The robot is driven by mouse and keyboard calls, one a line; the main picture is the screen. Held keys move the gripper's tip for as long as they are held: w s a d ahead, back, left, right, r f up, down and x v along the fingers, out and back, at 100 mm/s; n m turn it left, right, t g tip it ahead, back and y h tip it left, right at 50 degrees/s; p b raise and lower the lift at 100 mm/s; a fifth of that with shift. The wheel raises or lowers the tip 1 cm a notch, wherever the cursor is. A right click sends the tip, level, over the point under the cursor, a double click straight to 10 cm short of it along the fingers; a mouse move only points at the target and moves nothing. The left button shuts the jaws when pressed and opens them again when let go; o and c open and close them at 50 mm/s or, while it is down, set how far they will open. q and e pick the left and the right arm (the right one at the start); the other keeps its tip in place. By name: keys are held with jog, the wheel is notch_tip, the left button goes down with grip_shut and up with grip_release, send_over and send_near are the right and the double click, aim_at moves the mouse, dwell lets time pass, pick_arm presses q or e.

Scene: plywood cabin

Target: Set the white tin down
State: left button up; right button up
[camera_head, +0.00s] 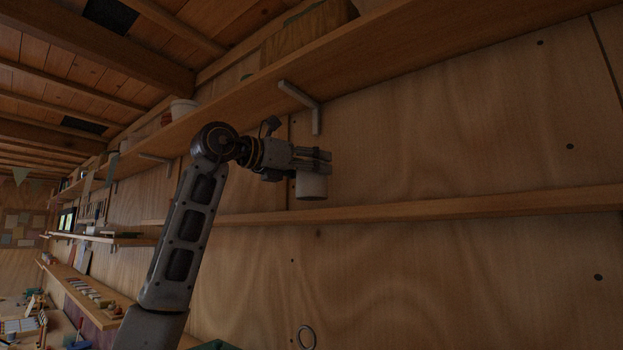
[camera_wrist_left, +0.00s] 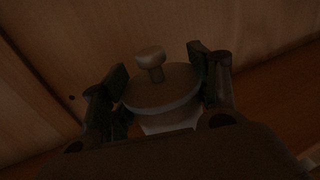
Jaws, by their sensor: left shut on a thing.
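The white tin (camera_head: 311,188) hangs upright in my left gripper (camera_head: 322,161), in the middle of the head view. Its bottom shows a little above the line of the middle wall shelf (camera_head: 430,208), and I cannot tell how far out from the shelf it is. In the left wrist view the tin's round lid with a knob (camera_wrist_left: 152,62) sits between the two dark fingers of my left gripper (camera_wrist_left: 160,88), one at each side. The lower part of the tin is mostly hidden there. My right gripper is not in view.
The middle shelf is bare right of the tin. A higher shelf (camera_head: 440,50) with a bracket (camera_head: 302,105) runs above my left arm, with a white pot (camera_head: 183,108) on it. Lower shelves and a cluttered bench lie at the far left.

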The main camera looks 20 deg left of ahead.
aim_at(312, 199)
pick_arm(q)
notch_tip(312, 199, down, 2)
jog(key=shift+f, duration=0.35)
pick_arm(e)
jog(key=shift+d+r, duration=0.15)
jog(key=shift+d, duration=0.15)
pick_arm(q)
jog(key=shift+f, duration=0.2)
jog(key=o, duration=1.1)
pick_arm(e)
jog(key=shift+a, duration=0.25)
pick_arm(q)
jog(key=shift+r, duration=0.25)
